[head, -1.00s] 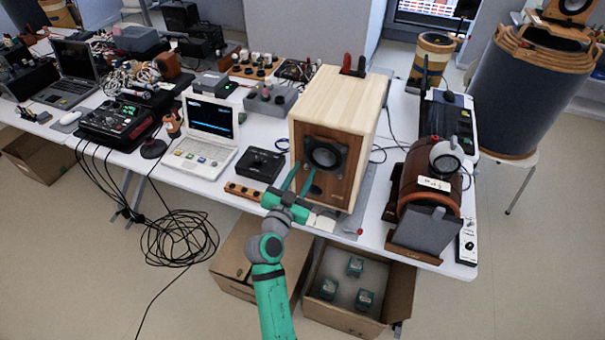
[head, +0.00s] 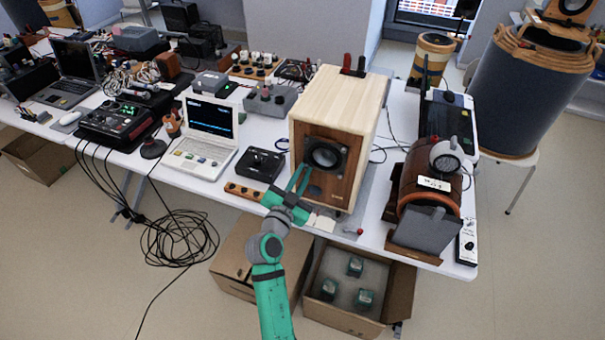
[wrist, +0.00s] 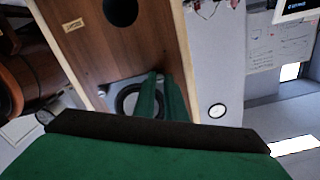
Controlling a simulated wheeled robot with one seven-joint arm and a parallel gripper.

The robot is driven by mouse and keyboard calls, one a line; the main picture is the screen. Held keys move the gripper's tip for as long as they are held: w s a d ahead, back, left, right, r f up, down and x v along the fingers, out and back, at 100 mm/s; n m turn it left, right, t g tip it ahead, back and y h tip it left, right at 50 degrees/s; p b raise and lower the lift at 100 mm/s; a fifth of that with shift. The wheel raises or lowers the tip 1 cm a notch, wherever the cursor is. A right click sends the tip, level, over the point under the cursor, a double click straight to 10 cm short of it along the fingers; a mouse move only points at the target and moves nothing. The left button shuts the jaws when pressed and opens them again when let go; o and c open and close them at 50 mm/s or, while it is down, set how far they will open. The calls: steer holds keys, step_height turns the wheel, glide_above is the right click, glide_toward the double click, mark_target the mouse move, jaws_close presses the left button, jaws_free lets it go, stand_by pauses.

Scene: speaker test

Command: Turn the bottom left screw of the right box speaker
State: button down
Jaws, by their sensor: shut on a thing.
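The box speaker (head: 345,100) is a pale wooden cabinet with a brown front, standing upright on the white table. Its round black driver (head: 325,155) sits in a square grey plate above a dark port (head: 315,190). My green gripper (head: 302,167) is at the plate's lower left corner, its two fingers close together. In the wrist view, where the speaker appears upside down, the fingertips (wrist: 161,74) meet the driver plate (wrist: 120,88) near its corner. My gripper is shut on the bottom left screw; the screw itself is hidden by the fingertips.
A small black box (head: 260,165) and a white laptop (head: 207,135) stand left of the speaker. A brown barrel-shaped speaker (head: 412,190) stands to the right. A wooden strip with knobs (head: 243,191) lies near the table's front edge.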

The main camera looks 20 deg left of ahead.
steer(key=c, duration=1.8)
jaws_free()
steer(key=s, duration=1)
steer(key=shift+s+a, duration=0.2)
steer(key=shift+s, duration=0.2)
steer(key=s+d+f+n+g+y, duration=0.1)
steer(key=s+d+f+n, duration=0.1)
steer(key=s+d+f, duration=0.4)
steer(key=s+d+f+n+g+y, duration=0.1)
steer(key=s+d+f+n+g, duration=0.15)
steer(key=s+f, duration=0.6)
steer(key=s+d+r, duration=0.3)
steer(key=s+d, duration=0.2)
steer(key=s, duration=0.5)
steer(key=s+d+r+h, duration=0.1)
steer(key=s+d+r, duration=0.2)
steer(key=s+d, duration=0.3)
steer(key=s+t, duration=0.1)
steer(key=s, duration=0.3)
steer(key=shift+d+n, duration=0.25)
steer(key=shift+n, duration=0.1)
